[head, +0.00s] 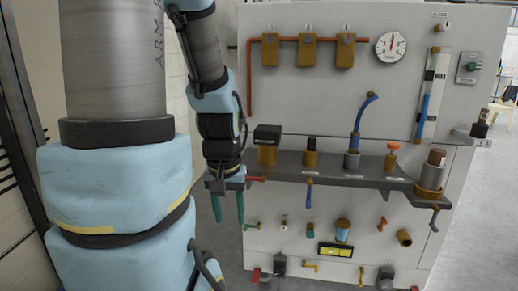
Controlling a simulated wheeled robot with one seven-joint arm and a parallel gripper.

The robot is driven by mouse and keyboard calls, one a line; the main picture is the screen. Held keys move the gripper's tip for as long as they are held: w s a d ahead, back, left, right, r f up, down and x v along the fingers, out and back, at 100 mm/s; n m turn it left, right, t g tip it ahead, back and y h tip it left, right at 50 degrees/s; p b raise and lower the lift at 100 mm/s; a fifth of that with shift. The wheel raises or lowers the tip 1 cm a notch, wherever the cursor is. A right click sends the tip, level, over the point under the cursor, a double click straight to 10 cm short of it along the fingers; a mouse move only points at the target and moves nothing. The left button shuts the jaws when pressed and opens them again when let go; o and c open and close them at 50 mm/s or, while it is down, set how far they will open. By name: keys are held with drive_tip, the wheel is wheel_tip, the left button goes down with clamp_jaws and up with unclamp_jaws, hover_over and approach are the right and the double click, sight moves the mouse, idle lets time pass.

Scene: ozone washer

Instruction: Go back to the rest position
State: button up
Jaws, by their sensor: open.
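My gripper (228,207) hangs at the end of my arm, left of centre in the head view. Its two green fingers point down and stand apart, with nothing visible between them. It is in front of the left edge of a pale grey panel, the ozone washer (345,95). The gripper overlaps the left end of the panel's dark shelf in the picture; I cannot tell the gap in depth. A red-handled part (257,179) shows just right of the gripper.
Valves and a small yellow-lit display (336,251) sit below. A round gauge (390,46) is above. Open floor (488,225) lies at the right.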

wheel_tip(320, 180, up, 14)
drive_tip(key=p, duration=1.1)
